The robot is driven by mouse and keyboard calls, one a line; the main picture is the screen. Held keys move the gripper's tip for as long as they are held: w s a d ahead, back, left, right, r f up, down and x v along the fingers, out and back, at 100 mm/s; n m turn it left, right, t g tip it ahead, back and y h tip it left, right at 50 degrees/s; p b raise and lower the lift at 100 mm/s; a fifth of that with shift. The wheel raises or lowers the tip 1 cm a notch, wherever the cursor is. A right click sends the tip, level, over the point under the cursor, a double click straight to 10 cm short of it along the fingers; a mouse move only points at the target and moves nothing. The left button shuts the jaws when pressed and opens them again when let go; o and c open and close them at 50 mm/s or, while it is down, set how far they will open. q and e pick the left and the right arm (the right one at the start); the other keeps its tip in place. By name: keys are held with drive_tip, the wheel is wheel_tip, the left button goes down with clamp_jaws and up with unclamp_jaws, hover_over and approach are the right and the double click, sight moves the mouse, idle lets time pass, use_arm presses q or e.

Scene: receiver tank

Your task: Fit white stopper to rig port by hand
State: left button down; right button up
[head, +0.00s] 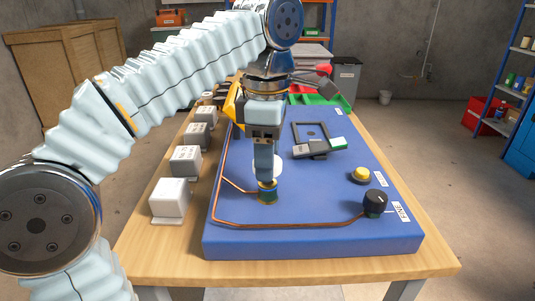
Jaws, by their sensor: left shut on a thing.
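My left gripper (264,176) points down over the blue rig panel (310,215), at its left front. Its fingers are shut. A white rounded piece, which looks like the white stopper (277,168), shows at the sides of the fingers; most of it is hidden behind them. Directly below the fingertips is a small brass-and-green fitting, apparently the rig port (267,192), with copper tubes running from it. I cannot tell whether the stopper touches the port. My right gripper is not in view.
The panel also carries a black knob (375,203), a yellow button (361,175) and a black frame (311,134). Several white boxes (170,198) line the wooden table's (150,241) left side. A green tray (330,101) lies behind the panel.

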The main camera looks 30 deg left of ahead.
use_arm(q)
drive_tip(key=n, duration=0.4)
drive_tip(key=shift+r+p, duration=0.1)
drive_tip(key=shift+p, duration=0.3)
drive_tip(key=shift+f, duration=0.5)
idle(0.7)
